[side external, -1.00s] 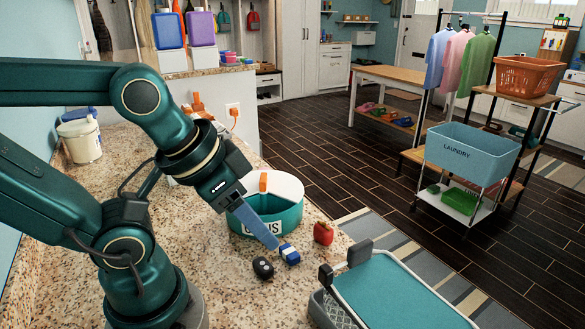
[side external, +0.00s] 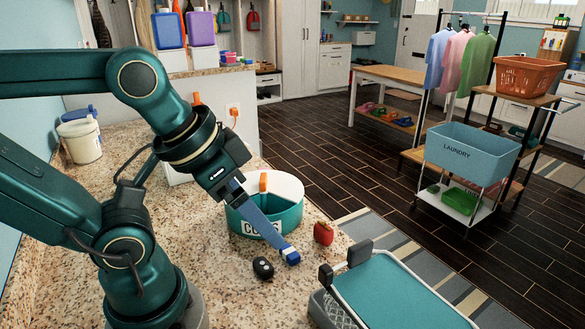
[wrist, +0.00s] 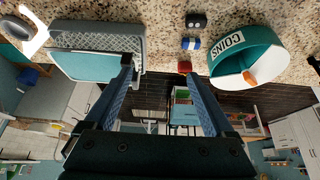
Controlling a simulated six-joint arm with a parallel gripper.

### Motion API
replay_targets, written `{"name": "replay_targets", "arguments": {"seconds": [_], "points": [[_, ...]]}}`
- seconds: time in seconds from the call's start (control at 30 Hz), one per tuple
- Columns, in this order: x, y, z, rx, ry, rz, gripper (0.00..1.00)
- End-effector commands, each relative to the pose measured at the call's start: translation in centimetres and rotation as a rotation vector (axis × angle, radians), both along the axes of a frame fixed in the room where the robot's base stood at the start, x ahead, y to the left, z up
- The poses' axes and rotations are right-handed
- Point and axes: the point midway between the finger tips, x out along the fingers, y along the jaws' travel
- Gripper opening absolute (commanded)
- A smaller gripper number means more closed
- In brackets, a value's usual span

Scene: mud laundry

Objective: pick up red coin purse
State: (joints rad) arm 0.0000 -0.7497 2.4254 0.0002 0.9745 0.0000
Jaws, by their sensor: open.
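The red coin purse (side external: 323,234) stands on the granite counter, right of the teal COINS bowl. In the wrist view the purse (wrist: 184,67) shows beside the tip of the right-hand finger, partly hidden by it. My gripper (side external: 282,248) is open and empty, its long blue fingers slanting down in front of the bowl. In the side view its tip is left of the purse. In the wrist view the spread fingers (wrist: 158,73) have a clear gap between them. Its height above the counter is hard to tell.
A small blue and white item (side external: 292,258) and a black key fob (side external: 263,268) lie close by on the counter. The COINS bowl (side external: 284,222) stands behind the fingers. A grey basket with a teal top (side external: 400,295) stands at the front right.

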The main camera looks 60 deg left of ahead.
Motion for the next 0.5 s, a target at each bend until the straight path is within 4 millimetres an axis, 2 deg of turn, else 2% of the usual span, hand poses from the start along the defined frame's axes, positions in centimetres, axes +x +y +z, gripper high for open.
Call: {"name": "replay_targets", "arguments": {"seconds": [0.17, 0.37, 0.5], "points": [[0.1, 0.0, 3.6, 0.0, -0.008, 0.0, 0.89], [1.0, 3.6, 1.7, 0.359, 0.072, -0.277, 0.89], [2.5, 6.3, 1.0, 0.667, 0.14, -0.547, 0.89]]}}
